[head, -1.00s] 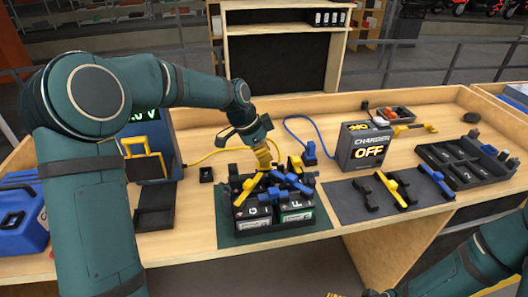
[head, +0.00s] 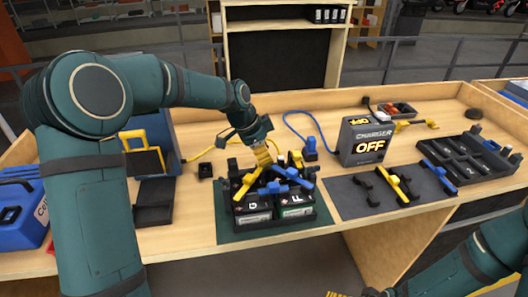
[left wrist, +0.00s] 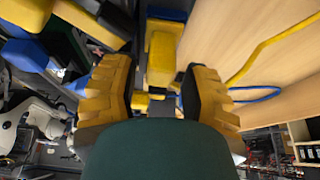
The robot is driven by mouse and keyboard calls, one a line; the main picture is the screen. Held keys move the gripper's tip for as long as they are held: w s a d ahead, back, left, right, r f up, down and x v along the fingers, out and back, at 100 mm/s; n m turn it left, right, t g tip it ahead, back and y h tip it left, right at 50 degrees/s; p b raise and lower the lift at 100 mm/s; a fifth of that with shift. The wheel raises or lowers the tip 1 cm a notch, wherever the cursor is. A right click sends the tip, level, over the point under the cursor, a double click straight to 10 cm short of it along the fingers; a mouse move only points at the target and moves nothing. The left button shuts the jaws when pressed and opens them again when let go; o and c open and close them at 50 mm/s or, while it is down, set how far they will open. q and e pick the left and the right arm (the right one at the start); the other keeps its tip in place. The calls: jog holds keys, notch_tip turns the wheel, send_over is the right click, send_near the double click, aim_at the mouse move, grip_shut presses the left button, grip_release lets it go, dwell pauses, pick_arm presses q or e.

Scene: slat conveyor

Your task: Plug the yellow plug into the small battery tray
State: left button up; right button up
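My left gripper (head: 262,155) points down over the back of a small dark battery tray (head: 236,190) with two batteries, marked G and F. In the left wrist view its ridged yellow fingers (left wrist: 158,95) stand apart, with a gap between their pads. A yellow block (left wrist: 162,55) shows in line with the gap without touching either pad; I cannot tell if it is the plug. A yellow cable (head: 208,152) runs from the left to behind the gripper, where its end is hidden. My right gripper (head: 335,294) is mostly cut off at the bottom edge.
Yellow and blue levers (head: 290,175) cross the tray's top. A blue plug (head: 310,148) on a blue cable stands behind it. A grey mat (head: 345,200) with clamps and a large black slotted tray (head: 462,165) lie right. A black holder (head: 205,170) stands left.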

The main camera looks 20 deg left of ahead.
pick_arm(q)
jog(key=shift+r, duration=0.1)
jog(key=v, duration=1.2)
